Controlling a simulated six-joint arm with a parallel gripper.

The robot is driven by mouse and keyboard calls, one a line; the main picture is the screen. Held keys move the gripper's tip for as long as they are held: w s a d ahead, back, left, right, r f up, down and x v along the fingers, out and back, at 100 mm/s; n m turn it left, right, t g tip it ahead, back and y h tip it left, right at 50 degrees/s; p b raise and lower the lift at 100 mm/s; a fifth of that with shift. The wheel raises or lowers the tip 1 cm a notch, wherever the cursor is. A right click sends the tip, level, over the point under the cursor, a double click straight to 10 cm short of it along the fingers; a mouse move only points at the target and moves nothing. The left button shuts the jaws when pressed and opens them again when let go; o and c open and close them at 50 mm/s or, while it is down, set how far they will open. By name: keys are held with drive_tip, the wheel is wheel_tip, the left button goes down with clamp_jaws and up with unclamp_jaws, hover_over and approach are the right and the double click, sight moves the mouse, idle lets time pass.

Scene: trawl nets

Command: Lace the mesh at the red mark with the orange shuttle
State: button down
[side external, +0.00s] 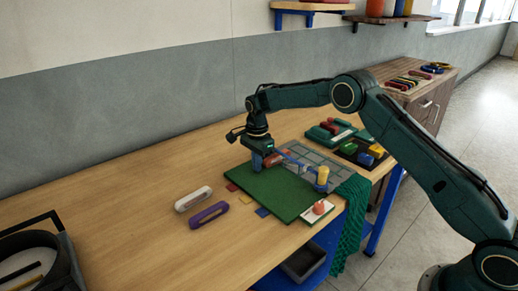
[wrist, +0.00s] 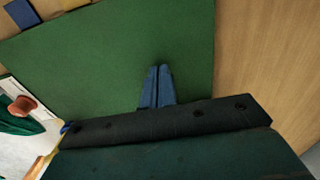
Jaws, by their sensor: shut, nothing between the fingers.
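My gripper (side external: 263,168) points down over the green mat (side external: 285,194) near its back left side. In the wrist view its blue fingers (wrist: 157,88) are shut together with nothing between them, above the bare green mat (wrist: 120,55). An orange-red bar (side external: 276,158), which looks like the orange shuttle, shows just behind and right of the gripper, partly hidden by it. A red square (side external: 231,187) lies at the mat's left edge; I cannot tell whether it is the red mark. A pale grid (side external: 318,160), perhaps the mesh, lies behind the mat.
A white shuttle (side external: 193,199) and a purple shuttle (side external: 208,214) lie on the wooden table. A yellow spool (side external: 322,175) stands right of the gripper. A white card with a red knob (side external: 318,208) is at the mat's front right corner. Green netting (side external: 350,225) hangs over the edge.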

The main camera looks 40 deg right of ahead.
drive_tip(key=shift+a+r, duration=0.2)
drive_tip(key=shift+a, duration=0.35)
drive_tip(key=shift+a+r, duration=0.2)
drive_tip(key=shift+a, duration=0.3)
wheel_tip(320, 180, up, 9)
drive_tip(key=shift+r, duration=0.15)
wheel_tip(320, 180, down, 10)
drive_tip(key=shift+f, duration=0.1)
drive_tip(key=shift+d, duration=2)
